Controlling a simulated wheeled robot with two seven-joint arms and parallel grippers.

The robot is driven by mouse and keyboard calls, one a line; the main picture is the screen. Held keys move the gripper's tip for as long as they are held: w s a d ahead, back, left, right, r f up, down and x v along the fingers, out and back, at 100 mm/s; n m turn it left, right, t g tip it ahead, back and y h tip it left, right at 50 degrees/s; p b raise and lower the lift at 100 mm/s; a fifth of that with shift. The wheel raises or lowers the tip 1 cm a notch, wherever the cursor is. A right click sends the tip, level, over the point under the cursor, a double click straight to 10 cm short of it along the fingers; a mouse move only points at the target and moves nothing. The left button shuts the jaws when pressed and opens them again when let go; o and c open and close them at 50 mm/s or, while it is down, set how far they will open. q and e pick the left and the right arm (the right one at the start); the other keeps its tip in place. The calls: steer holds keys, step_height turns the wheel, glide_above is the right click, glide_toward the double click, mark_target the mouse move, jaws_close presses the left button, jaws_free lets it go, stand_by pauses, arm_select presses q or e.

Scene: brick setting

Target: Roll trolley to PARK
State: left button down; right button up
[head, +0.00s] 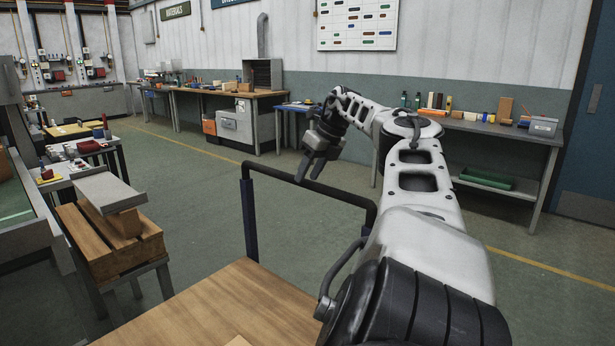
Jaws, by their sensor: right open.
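The trolley shows at the bottom as a wooden deck (215,312) with a dark upright handle (278,176) at its far end. The handle has a black crossbar on blue-grey posts. My right gripper (309,180) is open, its fingers pointing down at the crossbar. In the picture the fingertips overlap the bar near its middle; I cannot tell whether they touch it. My right arm hides the right part of the deck and the handle's right post. My left gripper is not in view. No PARK marking can be seen.
Workbenches (228,93) line the back wall, and another bench (490,130) stands at the right. Green floor (195,190) with a yellow line is open beyond the handle.

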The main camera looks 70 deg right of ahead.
arm_select(q)
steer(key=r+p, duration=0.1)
steer(key=p, duration=0.2)
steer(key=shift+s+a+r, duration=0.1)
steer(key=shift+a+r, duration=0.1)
arm_select(e)
steer(key=v, duration=1.4)
steer(key=shift+r, duration=0.25)
steer(key=shift+s, duration=0.15)
